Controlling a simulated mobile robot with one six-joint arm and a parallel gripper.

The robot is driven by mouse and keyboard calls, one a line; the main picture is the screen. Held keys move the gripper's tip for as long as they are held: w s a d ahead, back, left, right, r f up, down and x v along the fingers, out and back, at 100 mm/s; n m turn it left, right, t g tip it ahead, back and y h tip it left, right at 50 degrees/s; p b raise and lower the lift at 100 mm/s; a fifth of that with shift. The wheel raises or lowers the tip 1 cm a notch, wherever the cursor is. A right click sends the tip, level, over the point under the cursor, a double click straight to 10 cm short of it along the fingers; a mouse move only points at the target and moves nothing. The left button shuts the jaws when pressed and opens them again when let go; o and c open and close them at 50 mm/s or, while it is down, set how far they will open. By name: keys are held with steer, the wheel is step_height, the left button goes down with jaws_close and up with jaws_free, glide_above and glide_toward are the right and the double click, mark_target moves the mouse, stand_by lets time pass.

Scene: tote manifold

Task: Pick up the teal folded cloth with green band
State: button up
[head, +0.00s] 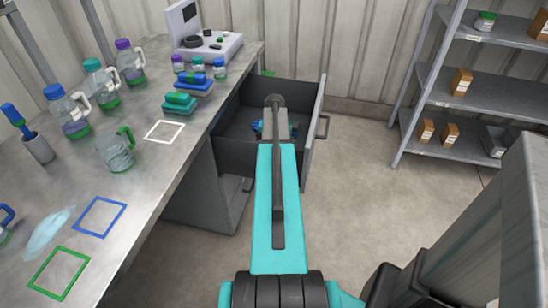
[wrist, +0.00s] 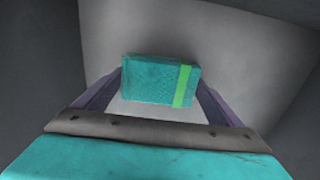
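The teal folded cloth with green band (wrist: 150,80) is in the middle of the wrist view, with its bright green band near its right end. My gripper (wrist: 161,88) has one purple finger at each end of the cloth. Both fingers meet its ends with no gap visible, so it looks shut on the cloth. In the head view my arm reaches into the open drawer. Small blue and teal bits show there on both sides of my arm, which hides most of that spot. I cannot tell whether the cloth touches the surface below.
The grey drawer (head: 313,135) is pulled out from the workbench (head: 150,190), its walls around my arm's end. More folded cloths (head: 180,103), bottles (head: 103,80) and a jug (head: 116,150) stand on the bench. Shelving (head: 455,145) with boxes stands right; floor between is clear.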

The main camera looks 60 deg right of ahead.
steer(key=shift+c, duration=1.1)
steer(key=shift+r, duration=0.15)
step_height(320, 180, up, 10)
